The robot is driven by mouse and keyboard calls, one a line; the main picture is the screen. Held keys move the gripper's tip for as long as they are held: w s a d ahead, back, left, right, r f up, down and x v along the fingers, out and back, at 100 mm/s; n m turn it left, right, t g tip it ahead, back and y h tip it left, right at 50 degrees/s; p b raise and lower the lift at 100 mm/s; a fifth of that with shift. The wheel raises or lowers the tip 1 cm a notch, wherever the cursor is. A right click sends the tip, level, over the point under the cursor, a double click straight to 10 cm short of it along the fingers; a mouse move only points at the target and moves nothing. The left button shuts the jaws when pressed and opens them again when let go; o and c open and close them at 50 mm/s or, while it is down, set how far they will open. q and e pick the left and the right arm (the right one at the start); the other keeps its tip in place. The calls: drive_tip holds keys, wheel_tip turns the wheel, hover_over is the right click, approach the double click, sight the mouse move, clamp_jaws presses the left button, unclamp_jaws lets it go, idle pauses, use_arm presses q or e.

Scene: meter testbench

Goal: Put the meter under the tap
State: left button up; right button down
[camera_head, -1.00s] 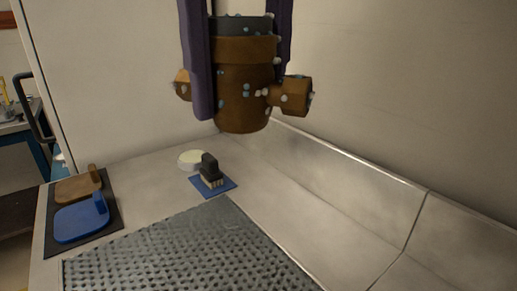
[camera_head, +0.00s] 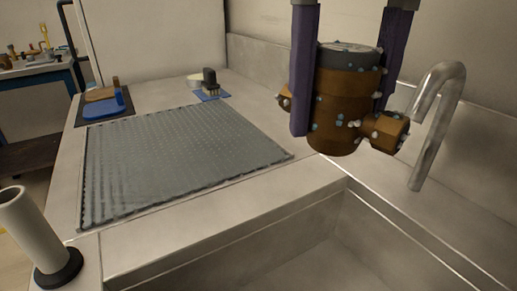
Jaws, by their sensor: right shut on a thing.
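The meter (camera_head: 342,101) is a brown cylinder with a dark grey top, two side ports and small pale and bluish beads on it. My right gripper (camera_head: 345,75) is shut on it, with one purple finger on each side. It holds the meter upright in the air, near the sink's back left corner in the picture. The tap (camera_head: 442,110) is a curved metal spout just right of the meter. The meter's right port shows close to the spout's open end; I cannot tell whether they touch. My left gripper is not in view.
A metal sink (camera_head: 330,250) lies at the front right. A grey textured mat (camera_head: 180,150) covers the counter at left. Behind it are a brush (camera_head: 210,82) on a blue pad and a blue block (camera_head: 103,107) on a dark mat. A pale cylinder (camera_head: 35,235) stands front left.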

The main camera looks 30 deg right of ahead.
drive_tip(key=f+b, duration=0.3)
drive_tip(key=f, duration=0.5)
drive_tip(key=f+m+b, duration=0.1)
drive_tip(key=f+b, duration=0.3)
drive_tip(key=f, duration=0.4)
drive_tip(key=d+f+m+b, duration=0.1)
drive_tip(key=f+b, duration=0.3)
drive_tip(key=f, duration=0.5)
drive_tip(key=shift+s+d, duration=0.1)
drive_tip(key=shift+s, duration=0.25)
drive_tip(key=shift+f+b, duration=0.55)
drive_tip(key=shift+f, duration=2.05)
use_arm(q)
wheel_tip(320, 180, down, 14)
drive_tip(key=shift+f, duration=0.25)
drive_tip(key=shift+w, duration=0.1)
